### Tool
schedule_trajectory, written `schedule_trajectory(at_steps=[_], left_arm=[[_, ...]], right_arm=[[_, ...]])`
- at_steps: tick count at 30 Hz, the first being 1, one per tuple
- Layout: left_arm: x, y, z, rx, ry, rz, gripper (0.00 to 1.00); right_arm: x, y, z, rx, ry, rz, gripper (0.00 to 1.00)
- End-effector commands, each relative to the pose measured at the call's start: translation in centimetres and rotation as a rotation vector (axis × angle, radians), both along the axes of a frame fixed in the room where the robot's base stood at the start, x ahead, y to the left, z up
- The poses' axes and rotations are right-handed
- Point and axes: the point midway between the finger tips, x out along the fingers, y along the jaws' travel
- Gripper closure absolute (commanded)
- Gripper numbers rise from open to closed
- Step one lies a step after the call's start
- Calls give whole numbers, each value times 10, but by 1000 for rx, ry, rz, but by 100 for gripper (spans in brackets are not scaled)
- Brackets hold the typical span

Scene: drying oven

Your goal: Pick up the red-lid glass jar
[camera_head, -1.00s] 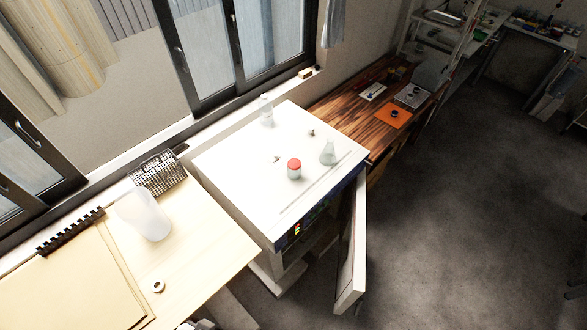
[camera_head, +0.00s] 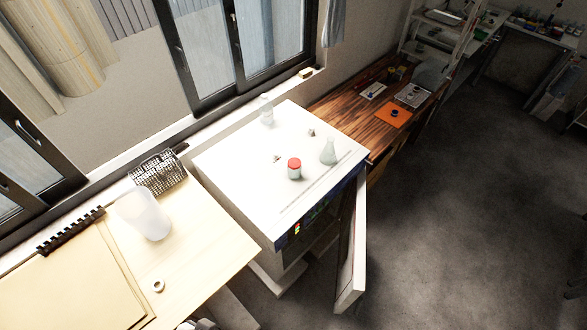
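The red-lid glass jar (camera_head: 294,169) stands upright on the white top of the drying oven (camera_head: 235,165), near the middle of that surface. Its lid is red and its body is pale glass. A conical glass flask (camera_head: 328,152) stands to its right, apart from it. A clear bottle (camera_head: 266,110) stands at the back of the oven top. Neither of my grippers can be made out in the view, and nothing touches the jar.
The oven door (camera_head: 351,250) hangs open at the front right. A pale table (camera_head: 205,250) at left holds a translucent beaker (camera_head: 150,216), a wire rack (camera_head: 158,172) and a small ring (camera_head: 158,286). A wooden bench (camera_head: 335,110) stands behind right. Open floor lies at right.

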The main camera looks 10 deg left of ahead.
Motion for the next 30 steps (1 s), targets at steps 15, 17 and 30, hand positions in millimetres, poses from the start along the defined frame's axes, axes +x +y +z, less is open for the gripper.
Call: schedule_trajectory(at_steps=[15,17,30], left_arm=[[0,0,0,0,0,0,23],[0,0,0,0,0,0,17],[0,0,0,0,0,0,0]], right_arm=[[0,0,0,0,0,0,57],[0,0,0,0,0,0,57],[0,0,0,0,0,0,57]])
